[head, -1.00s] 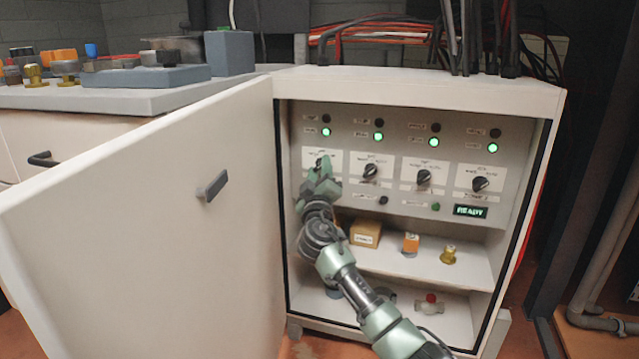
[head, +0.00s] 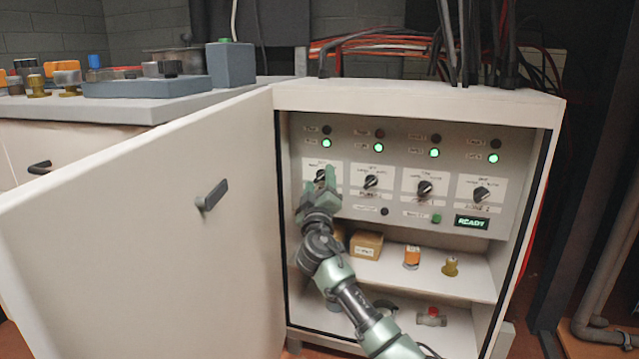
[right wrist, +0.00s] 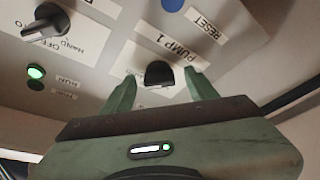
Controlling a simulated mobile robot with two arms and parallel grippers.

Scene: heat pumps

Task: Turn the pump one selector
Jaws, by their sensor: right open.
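The pump one selector (head: 321,175) is the leftmost black knob in the row on the cabinet's control panel; my gripper partly hides it in the head view. In the right wrist view the selector (right wrist: 159,75) shows beside the "PUMP 1" label. My right gripper (head: 318,187) is in front of it, coming from below. In the wrist view its open fingers (right wrist: 162,84) stand on either side of the knob, with a gap to each side. Whether the fingertips reach the panel I cannot tell. My left gripper is not in view.
The open cabinet door (head: 150,240) stands to the left. Three more selectors continue the row to the right, under lit green lamps. A green "READY" display (head: 471,222) is at the lower right. A shelf (head: 430,277) below holds a cardboard box (head: 367,245) and small parts.

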